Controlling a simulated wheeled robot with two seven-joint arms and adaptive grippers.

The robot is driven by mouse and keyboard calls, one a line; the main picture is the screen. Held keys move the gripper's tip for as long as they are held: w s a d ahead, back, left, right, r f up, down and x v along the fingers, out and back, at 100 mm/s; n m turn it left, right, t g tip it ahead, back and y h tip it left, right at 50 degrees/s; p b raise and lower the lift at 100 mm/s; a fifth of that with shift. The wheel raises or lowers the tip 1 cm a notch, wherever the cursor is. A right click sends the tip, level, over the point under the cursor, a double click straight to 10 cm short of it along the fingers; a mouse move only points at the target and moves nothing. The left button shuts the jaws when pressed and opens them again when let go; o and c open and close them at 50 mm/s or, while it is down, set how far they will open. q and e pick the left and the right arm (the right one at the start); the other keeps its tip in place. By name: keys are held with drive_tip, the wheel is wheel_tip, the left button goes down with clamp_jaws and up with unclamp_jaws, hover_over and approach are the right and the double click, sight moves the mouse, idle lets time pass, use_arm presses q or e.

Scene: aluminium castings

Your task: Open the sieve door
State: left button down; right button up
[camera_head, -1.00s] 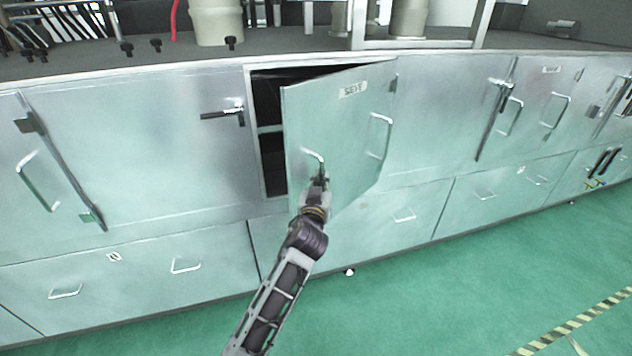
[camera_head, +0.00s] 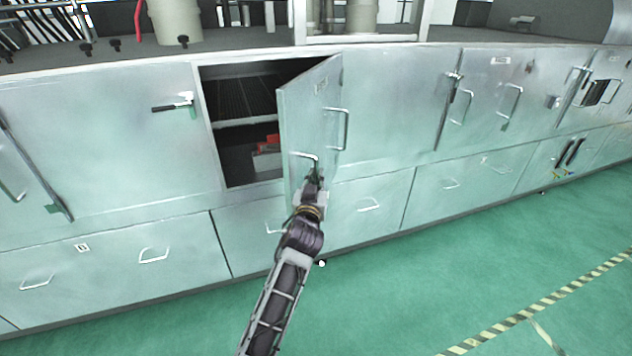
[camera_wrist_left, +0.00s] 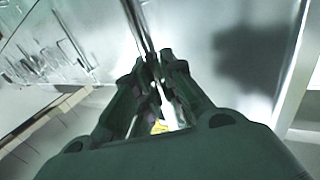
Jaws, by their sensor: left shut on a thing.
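The sieve door (camera_head: 312,115) is a pale metal cabinet door hinged on its right side. It stands partly open, swung out from the cabinet, and its compartment (camera_head: 240,125) shows a dark rack and a red object inside. My left gripper (camera_head: 311,178) is at the lower left part of the door, shut on the small handle (camera_head: 303,157) near its free edge. In the left wrist view the gripper's fingers (camera_wrist_left: 158,85) close around a thin metal bar (camera_wrist_left: 138,28). A second, upright handle (camera_head: 337,128) is beside the door's hinge side. My right gripper is not in view.
Closed cabinet doors (camera_head: 100,135) and drawers (camera_head: 150,255) line both sides. A latch lever (camera_head: 172,106) sticks out left of the opening. The green floor (camera_head: 420,290) in front is clear, with a striped line (camera_head: 545,303) at right.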

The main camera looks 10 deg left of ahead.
use_arm(q)
drive_tip(key=shift+d, duration=0.45)
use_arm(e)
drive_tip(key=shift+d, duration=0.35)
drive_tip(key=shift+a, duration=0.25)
use_arm(q)
drive_tip(key=c, duration=1.5)
unclamp_jaws()
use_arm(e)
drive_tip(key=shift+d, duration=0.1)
